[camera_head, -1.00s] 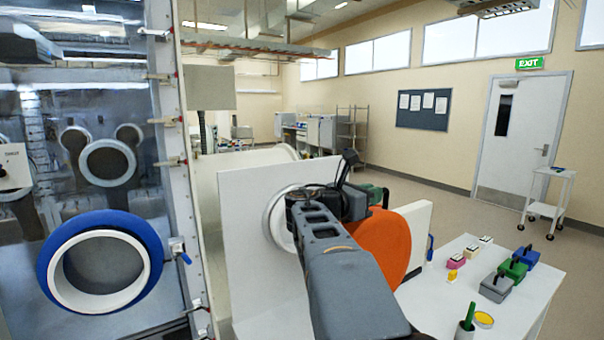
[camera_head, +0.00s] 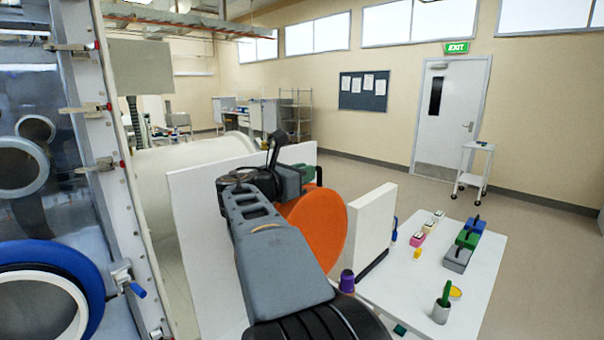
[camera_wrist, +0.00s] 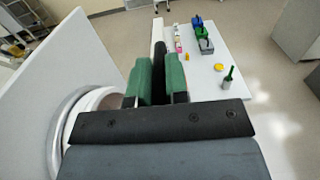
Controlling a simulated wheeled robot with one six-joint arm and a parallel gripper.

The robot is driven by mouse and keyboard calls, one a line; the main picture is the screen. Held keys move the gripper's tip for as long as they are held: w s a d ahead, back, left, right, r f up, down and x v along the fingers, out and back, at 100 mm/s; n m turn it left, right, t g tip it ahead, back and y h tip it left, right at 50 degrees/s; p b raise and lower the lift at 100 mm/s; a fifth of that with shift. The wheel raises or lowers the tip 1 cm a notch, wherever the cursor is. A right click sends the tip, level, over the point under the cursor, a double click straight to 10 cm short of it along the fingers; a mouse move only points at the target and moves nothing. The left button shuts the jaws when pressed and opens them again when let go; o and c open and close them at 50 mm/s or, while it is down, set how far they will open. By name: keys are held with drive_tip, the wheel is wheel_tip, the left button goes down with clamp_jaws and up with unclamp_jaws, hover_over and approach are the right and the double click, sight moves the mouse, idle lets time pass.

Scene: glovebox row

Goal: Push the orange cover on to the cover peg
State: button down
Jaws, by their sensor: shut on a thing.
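The orange cover (camera_head: 318,228) is a large round disc standing on edge in the head view, partly hidden behind my arm. My gripper (camera_head: 308,176) is at its upper edge, with one green finger showing there. In the wrist view my gripper (camera_wrist: 160,65) is shut, with a dark bar, which looks like the cover's handle, between its green fingers.
A white upright panel (camera_head: 370,228) stands right of the cover. A larger white panel (camera_head: 190,240) stands left, with a round port (camera_wrist: 70,125) beside my gripper. The white table (camera_head: 480,270) holds several coloured blocks and a green-handled pot (camera_head: 441,308).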

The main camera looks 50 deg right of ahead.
drive_tip(key=shift+r, duration=0.1)
drive_tip(key=shift+w+p, duration=0.25)
drive_tip(key=shift+p, duration=0.05)
drive_tip(key=w+p, duration=0.2)
drive_tip(key=w, duration=0.4)
drive_tip(key=shift+w+d+f+p, duration=0.15)
drive_tip(key=shift+d+f+p, duration=0.2)
drive_tip(key=shift+f, duration=0.1)
drive_tip(key=shift+w+d+f+p, duration=0.15)
drive_tip(key=shift+w+p, duration=0.65)
drive_tip(key=shift+w, duration=0.45)
drive_tip(key=shift+w+d+f+p, duration=0.15)
drive_tip(key=shift+w+p, duration=0.6)
drive_tip(key=shift+w, duration=0.45)
idle(1.0)
drive_tip(key=shift+w+d+f, duration=0.1)
drive_tip(key=shift+w+f, duration=0.1)
drive_tip(key=shift+w, duration=1.4)
idle(1.5)
